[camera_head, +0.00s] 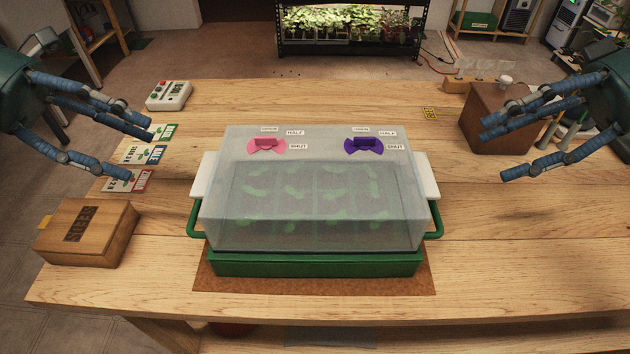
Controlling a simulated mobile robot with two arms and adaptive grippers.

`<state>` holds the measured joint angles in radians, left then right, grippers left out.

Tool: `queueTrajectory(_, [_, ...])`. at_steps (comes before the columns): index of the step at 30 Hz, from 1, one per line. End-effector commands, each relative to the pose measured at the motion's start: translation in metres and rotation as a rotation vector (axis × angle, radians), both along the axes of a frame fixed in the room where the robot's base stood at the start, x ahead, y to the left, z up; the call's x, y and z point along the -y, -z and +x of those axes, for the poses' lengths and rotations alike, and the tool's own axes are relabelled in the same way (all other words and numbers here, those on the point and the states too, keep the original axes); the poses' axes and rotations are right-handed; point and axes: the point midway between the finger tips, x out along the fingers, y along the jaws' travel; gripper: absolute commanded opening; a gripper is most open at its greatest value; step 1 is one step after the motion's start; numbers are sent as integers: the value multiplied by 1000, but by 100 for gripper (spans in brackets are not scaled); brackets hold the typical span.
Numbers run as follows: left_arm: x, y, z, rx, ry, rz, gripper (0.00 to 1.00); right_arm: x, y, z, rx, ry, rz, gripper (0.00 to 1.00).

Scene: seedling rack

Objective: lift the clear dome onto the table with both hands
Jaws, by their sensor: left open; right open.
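The clear dome (312,225) sits over a green tray (315,264) in the middle of the table. Green seedlings show faintly through it. A pink vent knob (266,145) and a purple vent knob (363,145) are on its top, beside small labels. A white grip sticks out at the dome's left side (202,176) and another at its right side (427,176). My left gripper (141,157) is open and empty, left of the dome and apart from it. My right gripper (491,155) is open and empty, right of the dome and apart from it.
A wooden seed box (86,233) stands at the left front. Seed packets (140,154) and a white device (169,95) lie at the left. A brown box (497,118) stands at the right, behind my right gripper. The table (520,270) is bare at the right front.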

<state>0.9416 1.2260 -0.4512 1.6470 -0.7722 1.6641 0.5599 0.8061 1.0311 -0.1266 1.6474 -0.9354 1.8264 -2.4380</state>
Motion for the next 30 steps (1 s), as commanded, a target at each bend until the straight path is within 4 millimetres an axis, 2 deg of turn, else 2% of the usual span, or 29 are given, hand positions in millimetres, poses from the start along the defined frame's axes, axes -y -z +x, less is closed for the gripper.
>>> queueTrajectory(7, [9, 6, -1, -2, 2, 2, 57, -9, 6, 0, -1, -2, -1, 57])
queueTrajectory(21, [76, 46, -3, -1, 3, -1, 57, -76, 46, -3, -1, -3, 0, 57])
queueTrajectory(30, [92, 57, -3, -1, 0, 0, 57, -92, 57, -3, -1, 0, 0, 57])
